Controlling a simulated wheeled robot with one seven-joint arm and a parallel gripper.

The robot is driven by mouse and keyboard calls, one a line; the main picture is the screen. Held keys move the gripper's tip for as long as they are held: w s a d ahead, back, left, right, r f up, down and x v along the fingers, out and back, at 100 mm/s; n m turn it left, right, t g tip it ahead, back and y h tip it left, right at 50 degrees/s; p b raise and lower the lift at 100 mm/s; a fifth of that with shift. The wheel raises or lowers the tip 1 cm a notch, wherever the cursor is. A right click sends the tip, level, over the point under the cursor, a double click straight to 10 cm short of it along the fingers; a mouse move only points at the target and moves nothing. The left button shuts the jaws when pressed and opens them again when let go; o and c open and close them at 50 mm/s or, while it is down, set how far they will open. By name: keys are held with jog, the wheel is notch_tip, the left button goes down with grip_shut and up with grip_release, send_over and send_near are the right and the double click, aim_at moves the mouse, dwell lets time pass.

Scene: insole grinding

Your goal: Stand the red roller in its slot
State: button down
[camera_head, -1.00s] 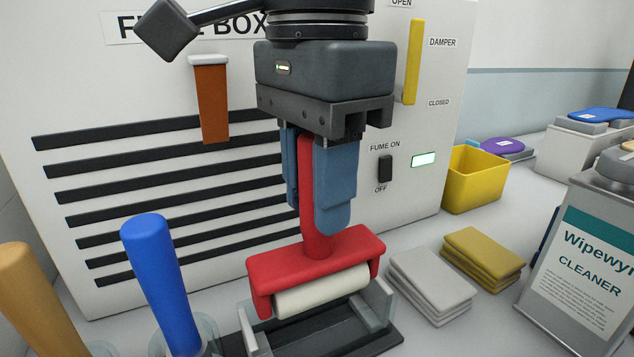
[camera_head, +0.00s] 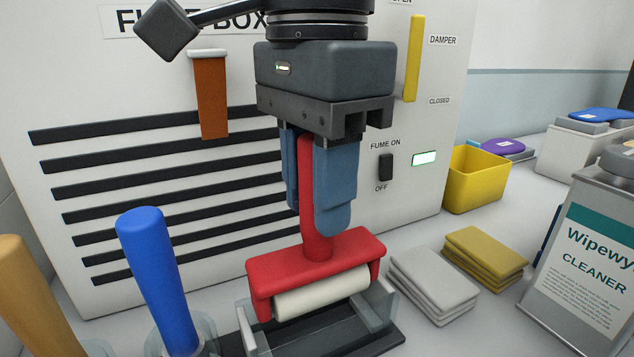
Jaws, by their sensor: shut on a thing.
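The red roller (camera_head: 320,262) has a red upright handle, a red frame and a pale cylinder, and it is upright. My gripper (camera_head: 324,185) is shut on its handle from above, with blue fingers on both sides. The slot (camera_head: 334,338) is a dark grey holder with grey upright end pieces. The roller is over the slot, its pale cylinder overlapping the back of the holder in view. I cannot tell whether the roller touches the holder. The front of the slot looks empty.
A blue handle (camera_head: 157,275) and a tan handle (camera_head: 35,295) stand in clear cups at left. Grey cloths (camera_head: 433,284) and yellow cloths (camera_head: 485,258) lie at right, near a cleaner container (camera_head: 590,255) and a yellow bin (camera_head: 475,180). The fume box (camera_head: 150,130) stands close behind.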

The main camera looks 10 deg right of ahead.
aim_at(317, 241)
jog(key=shift+f+b, duration=2.65)
jog(key=shift+b, duration=0.05)
dwell(2.1)
jog(key=shift+c, duration=2.4)
grip_release()
jog(key=shift+r+p, duration=2.2)
jog(key=shift+r, duration=1.3)
